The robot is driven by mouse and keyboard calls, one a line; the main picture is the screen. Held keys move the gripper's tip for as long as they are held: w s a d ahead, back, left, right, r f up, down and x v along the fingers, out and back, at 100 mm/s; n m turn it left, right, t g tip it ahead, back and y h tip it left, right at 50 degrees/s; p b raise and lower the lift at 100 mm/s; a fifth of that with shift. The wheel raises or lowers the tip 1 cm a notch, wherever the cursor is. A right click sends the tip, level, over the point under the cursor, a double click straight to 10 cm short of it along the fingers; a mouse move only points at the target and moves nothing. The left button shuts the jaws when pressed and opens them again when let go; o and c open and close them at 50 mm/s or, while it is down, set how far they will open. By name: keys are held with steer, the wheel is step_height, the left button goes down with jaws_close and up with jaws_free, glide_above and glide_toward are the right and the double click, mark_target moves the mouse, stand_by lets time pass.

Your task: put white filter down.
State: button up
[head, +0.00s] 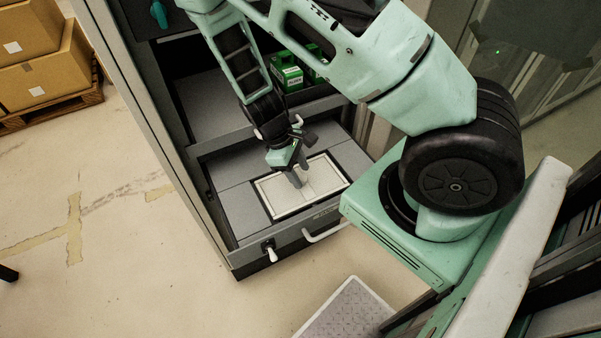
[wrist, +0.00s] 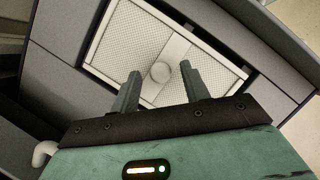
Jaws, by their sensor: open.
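The white filter (head: 318,187) is a flat, pale rectangular panel lying in the dark rectangular recess of the open grey drawer. In the wrist view the filter (wrist: 125,45) shows a fine mesh, a plain middle strip and a round knob (wrist: 161,72). My gripper (head: 297,178) points down over the filter near its middle. In the wrist view my gripper (wrist: 163,80) is open, with one finger on each side of the knob and a gap to it. I cannot tell how high the fingertips are above the filter.
The drawer front (head: 300,237) has a white handle (head: 326,233) and a small white lever (head: 270,252). Green boxes (head: 287,72) stand in the cabinet behind. Cardboard boxes (head: 45,75) on a pallet (head: 55,108) are at upper left. The floor at left is mostly clear.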

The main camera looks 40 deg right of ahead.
steer(key=v, duration=1)
steer(key=s+a+r+t+y, duration=0.15)
steer(key=s+a+r, duration=0.25)
steer(key=a+r, duration=0.6)
steer(key=s+a+r+n+t, duration=0.1)
steer(key=s+a+r, duration=0.2)
steer(key=s+a, duration=0.1)
steer(key=s+a+r+n+t+y, duration=0.1)
steer(key=s+a+r, duration=0.2)
steer(key=s, duration=0.4)
steer(key=shift+a+b, duration=0.35)
steer(key=shift+a, duration=0.45)
steer(key=shift+w, duration=0.1)
